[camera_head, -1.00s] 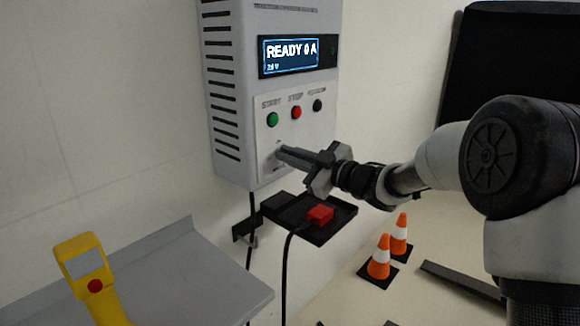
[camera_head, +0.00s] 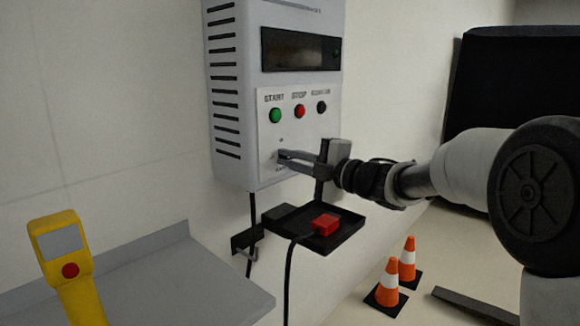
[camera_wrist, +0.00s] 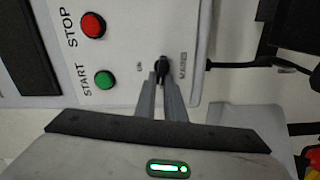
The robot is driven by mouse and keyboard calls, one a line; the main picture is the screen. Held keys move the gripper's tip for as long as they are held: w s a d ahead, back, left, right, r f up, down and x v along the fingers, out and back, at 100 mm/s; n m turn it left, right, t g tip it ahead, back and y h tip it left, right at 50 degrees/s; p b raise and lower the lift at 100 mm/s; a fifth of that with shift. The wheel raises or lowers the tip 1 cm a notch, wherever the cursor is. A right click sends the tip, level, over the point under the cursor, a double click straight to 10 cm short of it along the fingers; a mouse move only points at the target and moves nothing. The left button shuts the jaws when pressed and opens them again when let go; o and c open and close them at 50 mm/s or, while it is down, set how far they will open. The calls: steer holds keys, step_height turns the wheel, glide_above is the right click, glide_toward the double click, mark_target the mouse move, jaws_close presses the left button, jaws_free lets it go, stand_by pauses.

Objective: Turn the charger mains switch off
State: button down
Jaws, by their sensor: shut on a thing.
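The charger (camera_head: 228,95) is a grey box on the wall with a vented side. Its display (camera_head: 300,50) is dark and shows no text. Below the display are a green START button (camera_head: 275,115), a red STOP button (camera_head: 299,111) and a black button (camera_head: 321,107). The mains switch (camera_wrist: 161,68) is a small dark knob low on the front panel, with small labels on both sides. My gripper (camera_head: 281,158) reaches in from the right, its fingers shut around the knob. In the wrist view the fingertips hide part of the knob.
A black tray (camera_head: 345,238) with a red connector (camera_head: 325,222) sits below the charger, a black cable hanging from it. A yellow handheld meter (camera_head: 66,262) stands at the grey shelf (camera_head: 190,270). Two orange cones (camera_head: 388,283) stand on the floor at right.

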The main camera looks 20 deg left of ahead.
steer(key=shift+f+n, duration=0.2)
steer(key=shift+n, duration=0.7)
steer(key=c, duration=1.8)
jaws_free()
steer(key=shift+c, duration=0.2)
steer(key=p+v, duration=0.1)
steer(key=v, duration=1.6)
steer(key=shift+d+p, duration=0.25)
steer(key=shift+p, duration=0.15)
